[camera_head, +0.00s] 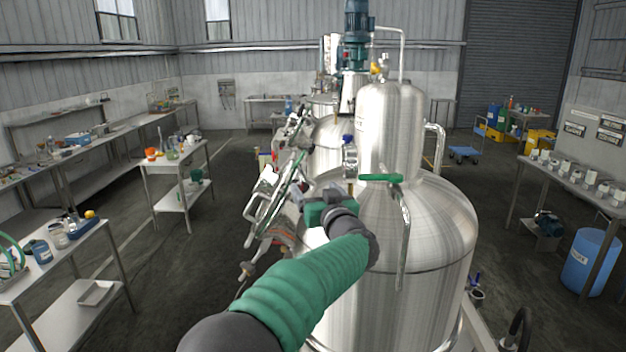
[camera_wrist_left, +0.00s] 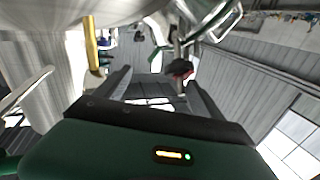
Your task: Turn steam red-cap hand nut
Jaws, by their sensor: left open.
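A dark red cap (camera_wrist_left: 181,68) shows in the left wrist view, on a metal fitting beyond my fingers and nearer the right finger. I take it for the steam hand nut. In the head view I cannot pick it out among the pipes, and my gripper may hide it. My left gripper (camera_head: 304,193) is at the left side of the big steel tank (camera_head: 437,222), close to the pipework. In the left wrist view the two fingers of my left gripper (camera_wrist_left: 157,80) stand apart, with nothing held between them. My right gripper is not in view.
Pipes and valves (camera_head: 268,205) crowd the tank's left side. A green-handled lever (camera_head: 380,178) is at its front. A yellow pipe (camera_wrist_left: 92,45) shows close to the left finger in the wrist view. A small table (camera_head: 180,165) stands left; the floor between is clear.

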